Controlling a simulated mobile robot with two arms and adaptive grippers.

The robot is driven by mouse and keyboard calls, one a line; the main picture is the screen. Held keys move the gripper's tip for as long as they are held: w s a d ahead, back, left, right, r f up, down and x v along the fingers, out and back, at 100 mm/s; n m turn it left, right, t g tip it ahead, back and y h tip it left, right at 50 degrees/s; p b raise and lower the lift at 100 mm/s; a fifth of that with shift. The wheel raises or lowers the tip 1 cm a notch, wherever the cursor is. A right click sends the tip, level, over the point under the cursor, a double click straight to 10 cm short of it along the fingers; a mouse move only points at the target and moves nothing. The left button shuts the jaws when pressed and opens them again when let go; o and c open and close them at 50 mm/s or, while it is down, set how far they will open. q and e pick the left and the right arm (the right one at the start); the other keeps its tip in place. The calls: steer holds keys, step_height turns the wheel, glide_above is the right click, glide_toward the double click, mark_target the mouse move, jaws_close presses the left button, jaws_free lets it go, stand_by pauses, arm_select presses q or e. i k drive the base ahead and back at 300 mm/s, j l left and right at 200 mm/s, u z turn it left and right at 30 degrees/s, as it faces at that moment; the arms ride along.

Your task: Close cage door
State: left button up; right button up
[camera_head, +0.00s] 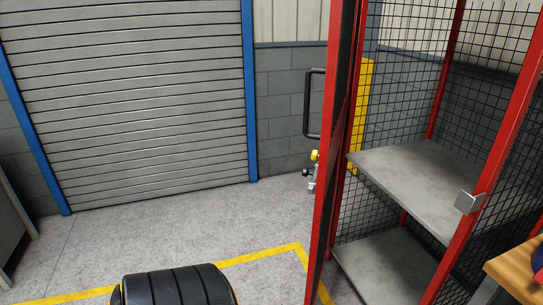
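The red-framed mesh cage (484,168) stands at the right in the head view. Its front is open, and its inside shows between the red posts. The cage door (324,170) stands open at the left of the opening, seen almost edge-on as a narrow red and dark strip. A black bar handle (306,104) sticks out from its left side. A silver latch plate (468,202) sits on the right front post. Neither of my grippers is in view, and nothing is seen touching the door or handle.
Grey shelves (412,178) inside the cage look empty. A wooden surface (520,268) is at the lower right. A grey roller shutter (130,100) with blue posts is at the back left.

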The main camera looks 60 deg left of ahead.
mark_target(330, 138)
steer(key=k+j+u, duration=0.15)
steer(key=j, duration=0.25)
steer(key=k+j+u, duration=0.15)
steer(key=j, duration=0.25)
steer(key=k+j+u, duration=0.1)
steer(key=j, duration=0.35)
steer(key=k+j+u, duration=0.15)
steer(key=j, duration=0.3)
steer(key=j+u, duration=0.15)
steer(key=j, duration=0.25)
steer(key=i+j+u, duration=0.15)
steer(key=j, duration=0.2)
